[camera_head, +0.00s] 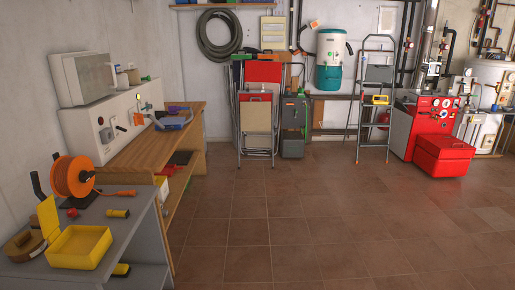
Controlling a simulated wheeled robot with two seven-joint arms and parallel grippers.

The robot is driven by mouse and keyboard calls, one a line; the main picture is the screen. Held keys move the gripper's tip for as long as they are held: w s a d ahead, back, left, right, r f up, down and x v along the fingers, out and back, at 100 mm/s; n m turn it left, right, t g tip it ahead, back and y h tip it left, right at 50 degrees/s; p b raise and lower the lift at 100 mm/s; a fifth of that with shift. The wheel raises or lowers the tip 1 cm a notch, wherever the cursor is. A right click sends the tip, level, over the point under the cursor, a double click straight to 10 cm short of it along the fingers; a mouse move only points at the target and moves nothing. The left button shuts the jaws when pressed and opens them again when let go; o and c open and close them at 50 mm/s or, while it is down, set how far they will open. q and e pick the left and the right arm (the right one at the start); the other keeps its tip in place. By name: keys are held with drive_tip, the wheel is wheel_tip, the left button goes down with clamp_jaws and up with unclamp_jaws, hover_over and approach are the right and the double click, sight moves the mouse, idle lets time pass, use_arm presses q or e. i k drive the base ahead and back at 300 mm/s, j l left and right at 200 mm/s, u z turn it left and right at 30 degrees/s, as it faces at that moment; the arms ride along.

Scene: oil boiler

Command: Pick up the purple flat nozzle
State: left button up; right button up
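I cannot clearly make out a purple flat nozzle. Neither of my grippers is in view.
A grey table (98,235) at the near left holds an open yellow box (80,247), an orange cable reel (74,177) and small yellow items. The tiled floor (300,220) is clear.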

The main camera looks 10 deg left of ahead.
sight(173, 111)
drive_tip(key=i+u, duration=0.25)
drive_tip(key=i, duration=3.55)
drive_tip(key=i+u, duration=0.1)
drive_tip(key=i, duration=0.4)
drive_tip(key=i+l+u, duration=0.15)
drive_tip(key=i, duration=0.3)
drive_tip(key=i+l+u, duration=0.1)
drive_tip(key=i, duration=0.4)
drive_tip(key=i+l+u, duration=0.1)
drive_tip(key=i, duration=0.35)
drive_tip(key=l, duration=0.1)
